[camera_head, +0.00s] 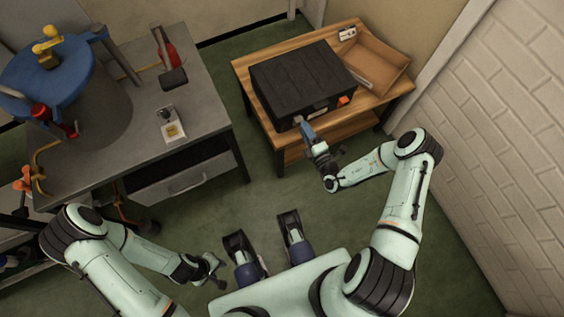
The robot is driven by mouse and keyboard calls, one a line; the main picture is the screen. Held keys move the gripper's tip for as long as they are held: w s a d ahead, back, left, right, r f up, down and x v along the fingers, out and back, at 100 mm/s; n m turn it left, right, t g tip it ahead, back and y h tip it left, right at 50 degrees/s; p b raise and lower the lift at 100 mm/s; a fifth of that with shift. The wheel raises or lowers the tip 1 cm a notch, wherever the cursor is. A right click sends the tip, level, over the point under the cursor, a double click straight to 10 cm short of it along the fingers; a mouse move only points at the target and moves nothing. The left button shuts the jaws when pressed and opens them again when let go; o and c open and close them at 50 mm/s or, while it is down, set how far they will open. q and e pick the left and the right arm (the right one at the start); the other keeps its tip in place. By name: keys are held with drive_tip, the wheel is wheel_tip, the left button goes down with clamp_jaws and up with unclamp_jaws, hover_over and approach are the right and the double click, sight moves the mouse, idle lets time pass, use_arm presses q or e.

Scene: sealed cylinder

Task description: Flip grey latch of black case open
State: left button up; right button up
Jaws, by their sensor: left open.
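The black case (300,80) lies flat with its lid down on a wooden table. An orange latch (343,101) shows at the right of its front side. A small light grey part (298,119), perhaps the grey latch, shows at the left of that side, just by my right gripper. My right gripper (305,127) reaches up to the case's front, its fingertips at or very near this part; I cannot tell if they touch it or whether the jaws are open. My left gripper (217,270) is open and empty, low over the green floor, far from the case.
A white brick wall (490,130) stands right.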

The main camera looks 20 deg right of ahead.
drive_tip(key=s+p, duration=0.1)
drive_tip(key=s, duration=1)
use_arm(q)
wheel_tip(320, 180, up, 7)
drive_tip(key=w+p, duration=0.2)
drive_tip(key=p, duration=0.3)
drive_tip(key=shift+a, duration=0.2)
use_arm(e)
drive_tip(key=s+a+r+n+g+y, duration=0.3)
drive_tip(key=s+a+n+y, duration=0.1)
drive_tip(key=a+n+y, duration=0.3)
drive_tip(key=s+a+r+n+g+y, duration=0.4)
drive_tip(key=a+n+y, duration=0.2)
drive_tip(key=a, duration=0.4)
drive_tip(key=shift+s+a+n+g+y, duration=0.15)
drive_tip(key=shift+s+n+g+y, duration=0.2)
drive_tip(key=shift+n, duration=0.35)
use_arm(q)
drive_tip(key=shift+w, duration=0.1)
use_arm(e)
drive_tip(key=shift+r, duration=0.15)
